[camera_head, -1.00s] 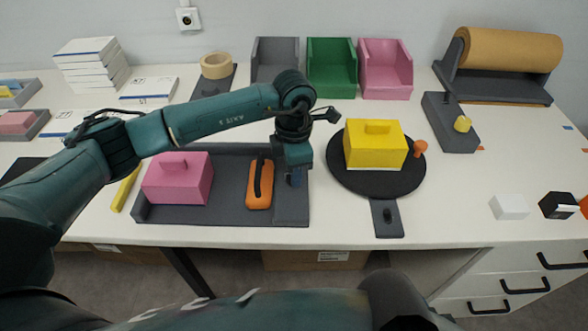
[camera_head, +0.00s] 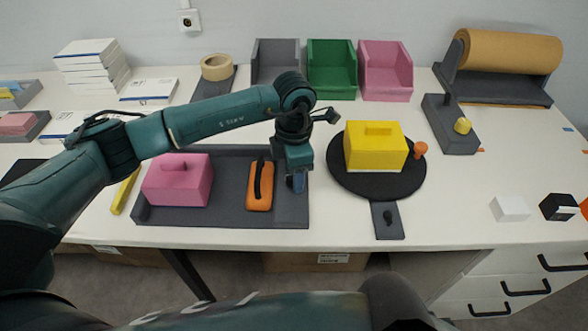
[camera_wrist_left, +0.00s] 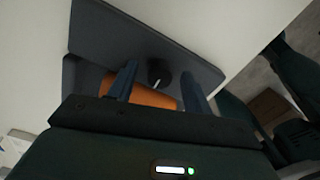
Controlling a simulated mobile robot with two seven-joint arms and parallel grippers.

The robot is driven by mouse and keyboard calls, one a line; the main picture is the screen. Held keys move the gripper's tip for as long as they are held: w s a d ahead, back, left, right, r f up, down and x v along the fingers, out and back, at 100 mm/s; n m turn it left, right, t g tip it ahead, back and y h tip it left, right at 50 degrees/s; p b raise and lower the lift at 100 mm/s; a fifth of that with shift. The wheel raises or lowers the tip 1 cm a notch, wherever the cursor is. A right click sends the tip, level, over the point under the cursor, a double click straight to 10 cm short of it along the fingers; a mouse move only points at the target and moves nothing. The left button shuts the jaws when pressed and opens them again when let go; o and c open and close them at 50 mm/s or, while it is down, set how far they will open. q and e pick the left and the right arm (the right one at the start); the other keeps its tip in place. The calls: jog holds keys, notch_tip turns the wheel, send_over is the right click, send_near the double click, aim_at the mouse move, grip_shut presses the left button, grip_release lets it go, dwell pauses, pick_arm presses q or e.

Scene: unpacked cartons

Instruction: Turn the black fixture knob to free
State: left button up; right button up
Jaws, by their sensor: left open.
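The black fixture knob (camera_wrist_left: 159,72) shows in the left wrist view as a small round knob with a white mark, on a dark grey surface. My left gripper (camera_wrist_left: 159,78) is open, with one finger on each side of the knob; I cannot tell whether they touch it. In the head view my left gripper (camera_head: 297,183) points down over the right end of the dark grey fixture tray (camera_head: 225,218) and hides the knob. An orange handled block (camera_head: 260,188) lies in the tray just left of the gripper. My right gripper is not in view.
A pink block (camera_head: 178,182) sits in the tray's left part. To the right, a yellow block (camera_head: 375,148) stands on a black round plate (camera_head: 385,190) with an orange knob (camera_head: 420,149). A grey tab (camera_head: 390,232) with a small dark peg projects in front. Bins (camera_head: 332,85) stand behind.

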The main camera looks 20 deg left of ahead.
pick_arm(q)
notch_tip(320, 180, up, 13)
jog(key=shift+r+b, duration=0.15)
jog(key=shift+b, duration=0.25)
dwell(0.4)
